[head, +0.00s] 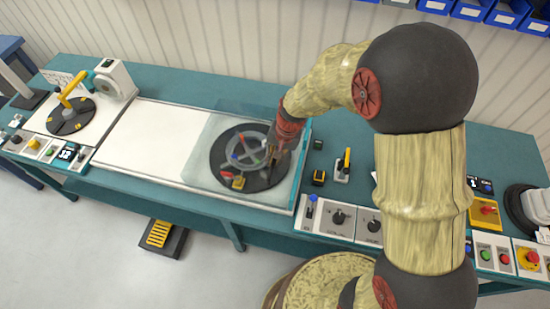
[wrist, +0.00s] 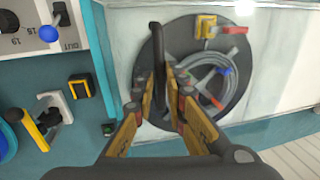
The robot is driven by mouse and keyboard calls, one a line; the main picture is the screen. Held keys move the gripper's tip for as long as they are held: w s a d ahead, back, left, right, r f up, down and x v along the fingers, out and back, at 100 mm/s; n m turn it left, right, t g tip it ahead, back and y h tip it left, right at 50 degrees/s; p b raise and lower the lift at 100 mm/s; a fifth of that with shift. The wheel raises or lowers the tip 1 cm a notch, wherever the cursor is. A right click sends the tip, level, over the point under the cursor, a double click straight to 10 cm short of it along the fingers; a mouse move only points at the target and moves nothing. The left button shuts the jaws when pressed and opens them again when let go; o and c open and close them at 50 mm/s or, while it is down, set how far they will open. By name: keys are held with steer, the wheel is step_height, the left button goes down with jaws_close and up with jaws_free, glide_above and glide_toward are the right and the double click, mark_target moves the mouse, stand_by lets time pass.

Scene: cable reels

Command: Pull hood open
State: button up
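The clear hood (head: 222,125) stands over a dark reel disc (head: 218,160) carrying a grey coiled cable on the workbench. In the wrist view, the hood's dark bar handle (wrist: 155,45) rises upright between the fingers of my gripper (wrist: 162,85). The fingers are drawn in close on both sides of the handle and look shut on it; the exact contact is partly hidden. In the head view, my gripper (head: 272,150) is at the right part of the hood, and my arm covers some of it. The disc also shows in the wrist view (wrist: 185,35).
A white panel (head: 155,140) lies clear to the hood's left. A second reel station (head: 70,115) with a yellow arm stands farther left. Small switches (head: 343,167) and a control panel (head: 335,218) lie to the right. A yellow foot pedal (head: 160,233) is on the floor.

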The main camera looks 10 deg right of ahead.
jaws_close()
stand_by(0.4)
steer(key=w+a+p, duration=0.1)
steer(key=w+a, duration=0.3)
steer(key=a, duration=0.8)
steer(key=w+a+p, duration=0.2)
steer(key=w+a, duration=0.3)
steer(key=a, duration=0.7)
steer(key=w+a+p, duration=0.1)
steer(key=w+a, duration=0.3)
steer(key=a, duration=0.8)
steer(key=shift+w+a, duration=0.15)
steer(key=shift+a, duration=0.25)
steer(key=o, duration=0.5)
jaws_free()
step_height(320, 180, up, 12)
steer(key=d, duration=0.2)
steer(key=shift+s+f, duration=0.15)
steer(key=shift+s, duration=0.2)
